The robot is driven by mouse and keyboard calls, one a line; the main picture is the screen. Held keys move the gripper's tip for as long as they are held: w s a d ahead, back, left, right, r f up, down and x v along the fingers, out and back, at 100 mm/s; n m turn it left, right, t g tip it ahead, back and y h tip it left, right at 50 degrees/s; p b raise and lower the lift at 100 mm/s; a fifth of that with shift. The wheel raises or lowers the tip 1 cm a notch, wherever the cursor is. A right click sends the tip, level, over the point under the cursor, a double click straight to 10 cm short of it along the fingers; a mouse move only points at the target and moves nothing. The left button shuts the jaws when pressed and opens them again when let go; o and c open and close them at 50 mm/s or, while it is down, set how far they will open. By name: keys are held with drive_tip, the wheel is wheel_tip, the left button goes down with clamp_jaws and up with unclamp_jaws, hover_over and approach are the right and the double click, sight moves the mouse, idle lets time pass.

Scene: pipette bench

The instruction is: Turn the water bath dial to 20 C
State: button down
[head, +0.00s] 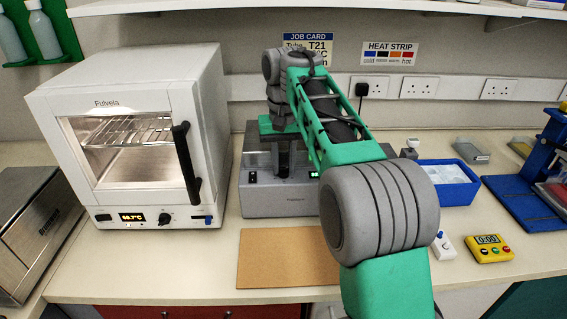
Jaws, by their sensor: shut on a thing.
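The water bath (262,202) is a low grey unit with a clear upper part, at the middle of the bench in the head view. A small black switch (252,177) shows at the left of its front, and a small green display (314,174) at the right. My gripper (284,172) points down at the bath's front between these two. Its dark fingers are shut, seemingly on the dial. The dial itself is hidden by the fingers, so its setting cannot be read. My arm covers the bath's right side.
A white oven (135,90) with its own display and knob stands close left. A brown board (287,258) lies in front of the bath. A blue ice tray (447,190), a yellow timer (489,248) and a small white device (443,246) are at right.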

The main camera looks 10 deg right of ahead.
drive_tip(key=n, duration=0.3)
drive_tip(key=shift+n, duration=0.4)
drive_tip(key=n, duration=0.4)
drive_tip(key=shift+n, duration=0.3)
drive_tip(key=n, duration=0.4)
drive_tip(key=shift+p, duration=0.35)
drive_tip(key=shift+n, duration=2.2)
drive_tip(key=c, duration=1.2)
unclamp_jaws()
